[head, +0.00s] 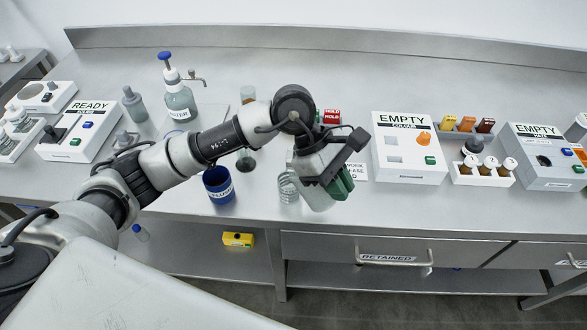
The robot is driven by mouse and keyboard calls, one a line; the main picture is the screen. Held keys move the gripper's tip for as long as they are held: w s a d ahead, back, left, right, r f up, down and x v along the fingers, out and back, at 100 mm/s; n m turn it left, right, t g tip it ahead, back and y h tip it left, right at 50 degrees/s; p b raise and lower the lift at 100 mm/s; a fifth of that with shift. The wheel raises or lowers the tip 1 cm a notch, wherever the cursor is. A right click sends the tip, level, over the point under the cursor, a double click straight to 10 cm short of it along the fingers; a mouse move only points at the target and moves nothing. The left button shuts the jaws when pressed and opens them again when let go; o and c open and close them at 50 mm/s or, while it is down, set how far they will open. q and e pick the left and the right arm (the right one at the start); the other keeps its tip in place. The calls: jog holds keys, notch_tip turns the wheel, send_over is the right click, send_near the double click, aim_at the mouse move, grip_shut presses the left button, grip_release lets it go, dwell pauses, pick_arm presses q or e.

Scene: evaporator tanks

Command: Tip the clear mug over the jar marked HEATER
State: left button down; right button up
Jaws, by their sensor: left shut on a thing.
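My left gripper (337,184) reaches in over the front middle of the bench. It is shut on a pale, see-through vessel (316,197), which looks like the clear mug and is partly hidden by the gripper. Just left of it a clear glass jar with a coil (289,188) stands near the bench's front edge, partly covered by the arm. No HEATER marking can be read on it. I cannot tell whether the mug is tilted or whether any liquid is in it. My right gripper is out of view.
A blue labelled cup (218,185) stands left of the coil jar. A pump bottle (178,97) is behind it. White boxes marked READY (78,128) and EMPTY (409,150) stand left and right. A red HOLD block (331,117) is behind the arm.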

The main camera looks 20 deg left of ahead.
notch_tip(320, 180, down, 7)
jog(key=b, duration=0.7)
dwell(7.0)
